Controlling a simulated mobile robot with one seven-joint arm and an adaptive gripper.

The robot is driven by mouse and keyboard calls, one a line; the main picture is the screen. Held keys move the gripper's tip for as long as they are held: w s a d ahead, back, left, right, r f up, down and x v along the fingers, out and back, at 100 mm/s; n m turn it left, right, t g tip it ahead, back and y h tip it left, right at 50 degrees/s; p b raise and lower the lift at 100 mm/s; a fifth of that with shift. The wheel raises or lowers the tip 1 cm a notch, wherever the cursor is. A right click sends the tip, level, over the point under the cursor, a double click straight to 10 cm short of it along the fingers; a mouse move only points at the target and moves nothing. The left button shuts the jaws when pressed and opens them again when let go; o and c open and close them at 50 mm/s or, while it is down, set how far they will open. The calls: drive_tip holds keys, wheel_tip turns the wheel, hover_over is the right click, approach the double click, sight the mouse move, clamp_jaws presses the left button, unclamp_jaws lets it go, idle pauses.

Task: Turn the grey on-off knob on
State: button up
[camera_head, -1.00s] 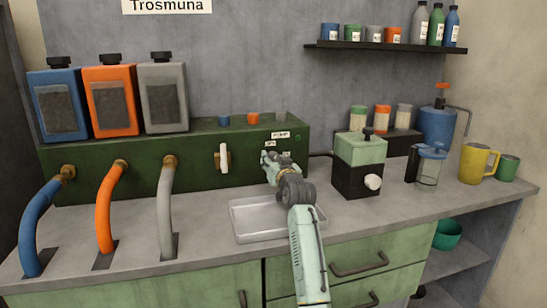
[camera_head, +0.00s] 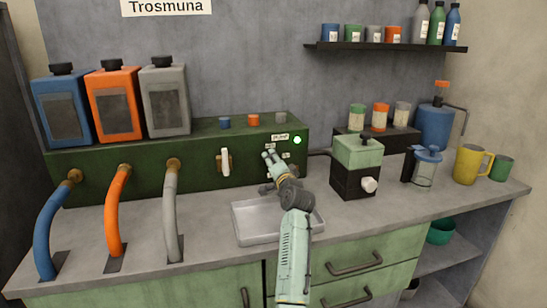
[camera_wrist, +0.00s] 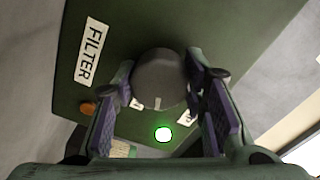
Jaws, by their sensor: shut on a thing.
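The grey round knob (camera_wrist: 158,78) sits on the dark green panel, next to a label reading FILTER (camera_wrist: 90,51). Its pale pointer mark is at the picture's lower side, between two small labels partly hidden by my fingers. My gripper (camera_wrist: 161,62) has a finger on each side of the knob and is shut on it. A round lamp (camera_wrist: 163,134) near the knob glows green; it also glows in the head view (camera_head: 297,140). In the head view my gripper (camera_head: 271,157) is at the panel's right part and hides the knob.
A white-handled valve (camera_head: 225,162) is left of my gripper. A metal tray (camera_head: 245,232) lies below my arm. A green-and-black machine (camera_head: 357,166) with a white knob stands close on the right. Three hoses run down at the left.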

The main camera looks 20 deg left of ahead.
drive_tip(key=shift+m+p, duration=1.15)
drive_tip(key=shift+m, duration=0.75)
drive_tip(key=o, duration=1.2)
drive_tip(key=v, duration=1.2)
